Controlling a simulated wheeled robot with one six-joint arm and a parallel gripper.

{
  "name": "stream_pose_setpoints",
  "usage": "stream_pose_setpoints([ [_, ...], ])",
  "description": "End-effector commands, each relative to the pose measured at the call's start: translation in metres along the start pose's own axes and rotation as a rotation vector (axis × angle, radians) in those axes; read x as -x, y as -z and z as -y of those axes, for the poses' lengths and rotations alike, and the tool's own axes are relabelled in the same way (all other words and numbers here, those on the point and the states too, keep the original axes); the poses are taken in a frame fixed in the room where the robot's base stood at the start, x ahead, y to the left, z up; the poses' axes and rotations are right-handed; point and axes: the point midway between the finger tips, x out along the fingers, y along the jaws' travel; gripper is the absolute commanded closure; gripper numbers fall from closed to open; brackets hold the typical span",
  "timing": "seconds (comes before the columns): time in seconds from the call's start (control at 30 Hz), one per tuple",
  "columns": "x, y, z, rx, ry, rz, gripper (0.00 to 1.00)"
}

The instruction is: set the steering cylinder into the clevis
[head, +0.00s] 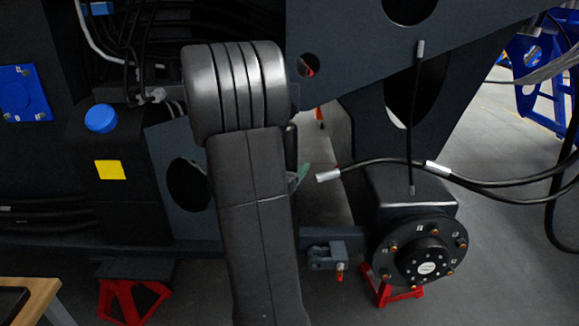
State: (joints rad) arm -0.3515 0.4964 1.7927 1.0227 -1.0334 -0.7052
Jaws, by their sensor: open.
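The clevis (327,258) is a small grey bracket low in the middle of the head view, left of the wheel hub. A small red piece shows beneath it. My arm stands upright in front of the chassis and covers much of the centre. Only a small greenish tip of what seems to be my gripper (301,176) shows past the arm's right edge, above the clevis and apart from it. The rest of the gripper is hidden behind the arm. I cannot make out the steering cylinder in this view.
A black hose with a silver end (328,176) hangs right of my arm. The round wheel hub (427,267) with bolts sits at lower right over a red stand (390,293). Another red stand (133,300) is at lower left, near a wooden table corner (42,294).

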Motion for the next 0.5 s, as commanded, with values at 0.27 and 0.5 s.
stream_pose_setpoints([
  [0.27, -0.0108, 0.0001, -0.0002, 0.001, 0.001, 0.000, 0.24],
  [0.5, -0.0105, 0.0000, -0.0002, 0.001, 0.000, 0.000, 0.40],
])
